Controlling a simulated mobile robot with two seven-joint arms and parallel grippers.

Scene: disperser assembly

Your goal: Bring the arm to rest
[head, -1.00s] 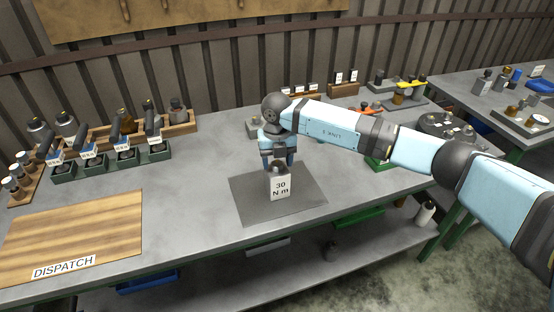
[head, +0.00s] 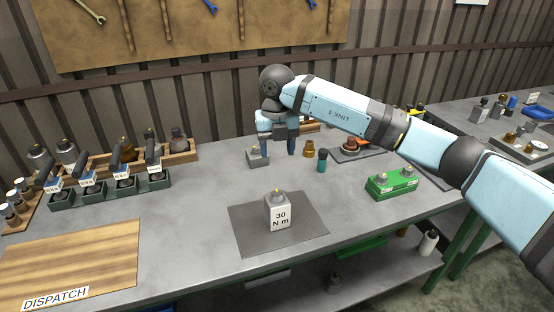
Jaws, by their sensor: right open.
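My right gripper (head: 277,150) is open and empty in the head view. It hangs fingers down above the back middle of the workbench (head: 210,210), behind the dark grey mat (head: 245,235). My right arm (head: 350,108) reaches in from the right. A light grey block marked "30 N m" (head: 279,213) stands upright on the mat, apart from the gripper. A small grey block (head: 257,157) stands just left of the gripper's fingers; I cannot tell whether they touch. My left gripper is not in view.
A green tray (head: 392,184), a teal bottle (head: 323,160) and a brass part (head: 309,149) stand right of the gripper. Green-black holders with labelled tools (head: 110,184) are at left. The wooden DISPATCH board (head: 75,262) lies bare at front left.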

